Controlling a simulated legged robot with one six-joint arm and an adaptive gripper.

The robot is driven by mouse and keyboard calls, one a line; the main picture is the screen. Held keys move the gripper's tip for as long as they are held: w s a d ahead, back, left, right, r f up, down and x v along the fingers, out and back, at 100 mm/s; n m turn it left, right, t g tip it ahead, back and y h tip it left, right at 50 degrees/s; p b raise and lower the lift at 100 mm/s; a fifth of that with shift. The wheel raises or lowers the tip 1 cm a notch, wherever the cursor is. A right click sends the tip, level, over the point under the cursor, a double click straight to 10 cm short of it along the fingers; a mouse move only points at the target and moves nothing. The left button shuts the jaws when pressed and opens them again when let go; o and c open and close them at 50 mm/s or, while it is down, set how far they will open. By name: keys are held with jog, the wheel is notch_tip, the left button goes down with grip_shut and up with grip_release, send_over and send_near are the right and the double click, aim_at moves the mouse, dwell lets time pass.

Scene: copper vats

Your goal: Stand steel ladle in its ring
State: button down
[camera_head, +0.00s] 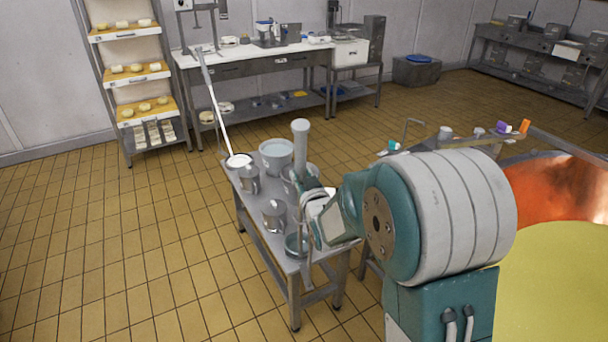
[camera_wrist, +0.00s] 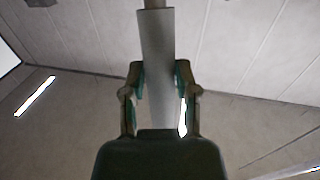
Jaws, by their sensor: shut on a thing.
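My gripper (camera_wrist: 158,95) is shut on a flat grey bar (camera_wrist: 157,55), which I take to be the handle of the steel ladle. The bar runs straight out between the two green-padded fingers in the wrist view. In the head view my gripper (camera_head: 318,215) is over the near right side of a small steel table. A thin grey upright piece shows beside it. The ladle's bowl cannot be made out. A dark teal round rim (camera_head: 292,246) lies on the table just below my gripper; I cannot tell whether it is the ring.
A large copper vat (camera_head: 560,190) is at right. The floor at left is clear.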

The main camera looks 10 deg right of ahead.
jog(key=shift+a, duration=0.1)
jog(key=shift+s+a, duration=0.2)
jog(key=shift+a, duration=0.05)
dwell(0.6)
jog(key=shift+c, duration=1.5)
grip_release()
jog(key=shift+a+f, duration=0.1)
jog(key=s+d, duration=0.1)
jog(key=s, duration=1.1)
jog(key=shift+d, duration=0.1)
